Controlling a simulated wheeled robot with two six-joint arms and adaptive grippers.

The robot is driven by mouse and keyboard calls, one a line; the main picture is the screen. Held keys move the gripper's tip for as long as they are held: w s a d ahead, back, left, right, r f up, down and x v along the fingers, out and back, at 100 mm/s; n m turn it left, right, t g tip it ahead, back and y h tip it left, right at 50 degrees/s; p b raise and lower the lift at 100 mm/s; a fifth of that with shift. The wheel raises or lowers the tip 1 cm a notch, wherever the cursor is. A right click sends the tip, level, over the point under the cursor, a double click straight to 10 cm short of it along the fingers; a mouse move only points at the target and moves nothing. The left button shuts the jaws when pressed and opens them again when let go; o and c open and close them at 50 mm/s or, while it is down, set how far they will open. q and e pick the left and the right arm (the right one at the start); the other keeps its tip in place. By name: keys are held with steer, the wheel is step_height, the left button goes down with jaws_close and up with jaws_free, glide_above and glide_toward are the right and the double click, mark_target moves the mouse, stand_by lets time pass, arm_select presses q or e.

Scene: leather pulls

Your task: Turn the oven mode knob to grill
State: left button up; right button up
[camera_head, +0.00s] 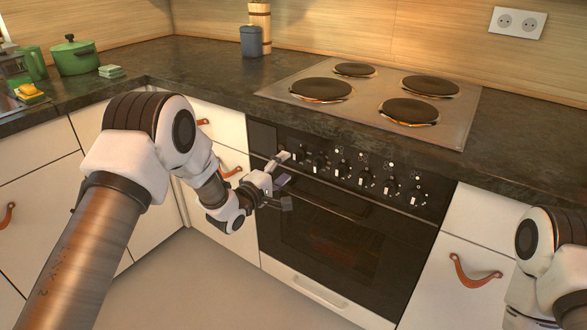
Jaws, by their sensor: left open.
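The black oven (335,235) has a control panel with a row of several small knobs with light pointers and white markings around them. The markings are too small to read, so I cannot tell which knob sets the mode or where it points. My left gripper (284,179) is open and empty in front of the left part of the panel. One finger is near the leftmost visible knob (297,155); I cannot tell whether they touch. The gripper may hide part of the panel's left end. My right arm shows at the right edge, but its gripper is out of view.
A hob (376,97) with dark plates lies in the dark worktop (205,72) above the oven. The oven handle (330,195) runs below the knobs. White cabinets with leather pulls (472,272) flank the oven. A green pot (75,57) stands far left.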

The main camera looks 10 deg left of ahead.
mark_target(294, 159)
arm_select(q)
steer(key=x, duration=0.5)
steer(key=shift+w+d+f, duration=0.1)
steer(key=shift+w, duration=0.05)
steer(key=c, duration=1.1)
steer(key=shift+c, duration=0.2)
